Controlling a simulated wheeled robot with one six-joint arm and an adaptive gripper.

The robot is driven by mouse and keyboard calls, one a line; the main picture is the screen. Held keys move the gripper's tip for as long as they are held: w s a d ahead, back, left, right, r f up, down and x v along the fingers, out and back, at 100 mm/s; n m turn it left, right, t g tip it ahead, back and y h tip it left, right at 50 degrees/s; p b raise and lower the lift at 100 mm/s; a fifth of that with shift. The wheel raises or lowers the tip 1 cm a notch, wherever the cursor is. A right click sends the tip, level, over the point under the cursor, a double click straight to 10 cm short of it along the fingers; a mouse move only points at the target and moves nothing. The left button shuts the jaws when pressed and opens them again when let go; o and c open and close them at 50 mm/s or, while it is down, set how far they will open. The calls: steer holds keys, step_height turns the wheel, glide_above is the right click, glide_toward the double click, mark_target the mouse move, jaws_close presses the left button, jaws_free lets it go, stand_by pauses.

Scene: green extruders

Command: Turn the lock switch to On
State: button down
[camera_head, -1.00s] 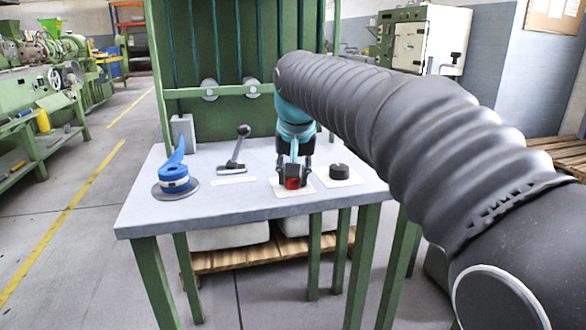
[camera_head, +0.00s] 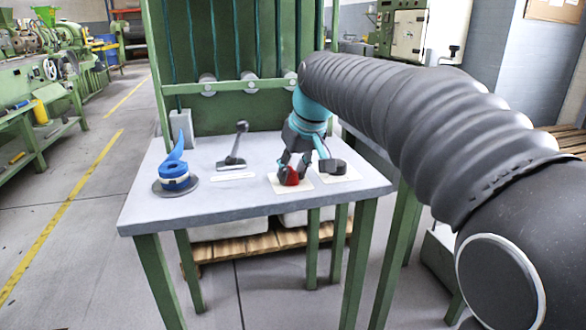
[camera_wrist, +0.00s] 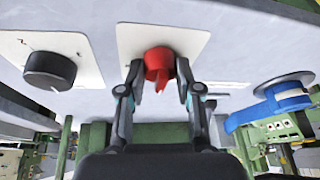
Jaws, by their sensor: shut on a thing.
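The red lock switch (camera_head: 291,177) sits on a pale square plate (camera_head: 275,184) near the front right of the table. In the wrist view the red switch (camera_wrist: 159,63) shows a round body with a narrow ridge pointing down the picture. My gripper (camera_head: 293,170) comes down onto the switch from above and is turned at an angle. In the wrist view its two fingers (camera_wrist: 158,80) stand on either side of the red knob, shut on it. The fingers hide part of the switch in the head view. I cannot read any On or Off marks.
A black round knob (camera_head: 332,166) on its own plate is close to the right of the switch. A black lever (camera_head: 235,155) and a blue-handled disc (camera_head: 174,180) stand to the left. Green posts and a panel (camera_head: 235,110) rise behind the grey tabletop (camera_head: 215,205).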

steer(key=c, duration=0.8)
jaws_free()
steer(key=v, duration=1.2)
